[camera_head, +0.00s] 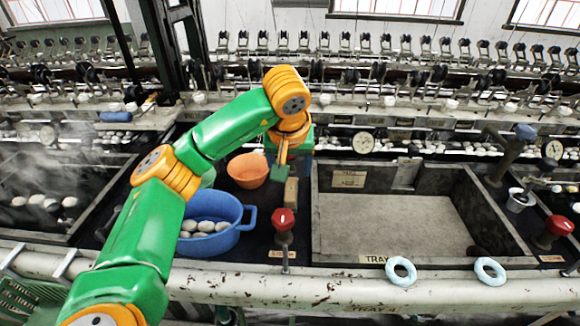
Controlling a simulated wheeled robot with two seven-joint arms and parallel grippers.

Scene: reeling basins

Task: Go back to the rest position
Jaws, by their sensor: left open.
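My left arm, green and orange, reaches in from the left and bends down at its wrist. My left gripper (283,168) is open and points down, just behind a small tan block (291,193) and to the right of the orange bowl (247,171). The arm hides part of the gripper, and I cannot tell whether it touches the block. My right gripper is not in view.
A blue basin (243,232) with several white cocoons stands below my forearm. A red-topped valve (284,218) stands right of it. A grey, empty-looking tray (385,256) lies further right. Two pale blue rings (401,271) (490,270) sit on the front rail.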

